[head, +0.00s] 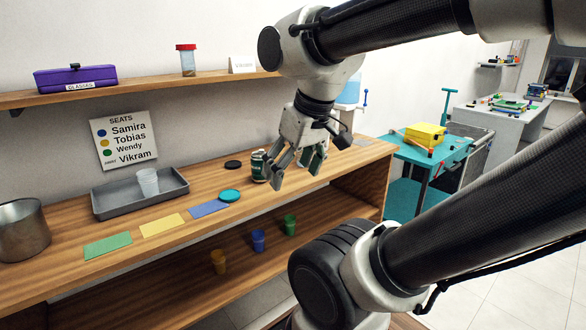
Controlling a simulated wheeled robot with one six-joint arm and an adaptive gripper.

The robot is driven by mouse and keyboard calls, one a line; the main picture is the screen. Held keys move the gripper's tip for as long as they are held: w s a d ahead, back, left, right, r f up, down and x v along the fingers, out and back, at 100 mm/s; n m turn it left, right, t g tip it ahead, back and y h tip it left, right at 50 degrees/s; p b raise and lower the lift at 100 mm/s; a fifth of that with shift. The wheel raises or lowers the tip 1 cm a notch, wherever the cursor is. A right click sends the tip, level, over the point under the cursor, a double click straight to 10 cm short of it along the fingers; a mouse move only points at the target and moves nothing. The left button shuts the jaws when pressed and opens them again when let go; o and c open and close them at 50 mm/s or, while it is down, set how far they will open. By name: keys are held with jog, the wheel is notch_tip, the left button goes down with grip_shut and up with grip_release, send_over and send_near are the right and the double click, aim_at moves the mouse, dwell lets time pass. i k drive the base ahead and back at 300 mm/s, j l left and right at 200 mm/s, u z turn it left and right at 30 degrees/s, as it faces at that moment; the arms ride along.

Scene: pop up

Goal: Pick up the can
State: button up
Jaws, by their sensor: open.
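A dark green can (259,166) stands upright on the wooden counter, just left of my gripper. My gripper (284,168) hangs down over the counter with its fingers apart and nothing seen between them. One finger overlaps the can's right side in the picture; I cannot tell whether they touch.
A teal lid (229,196) and a black disc (233,164) lie near the can. Left are coloured cards (161,225), a grey tray (112,204) with a clear cup (148,182), and a metal pot (22,232). Small coloured cups (258,241) stand on the lower shelf.

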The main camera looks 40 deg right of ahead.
aim_at(256, 162)
jog(key=i+l, duration=0.15)
jog(key=l, duration=0.2)
jog(key=i+l, duration=0.15)
jog(key=l, duration=0.15)
jog(key=i+l, duration=0.15)
jog(key=l, duration=0.2)
jog(key=i+l, duration=0.2)
jog(key=l, duration=0.15)
jog(key=i+l, duration=0.15)
jog(key=l, duration=0.2)
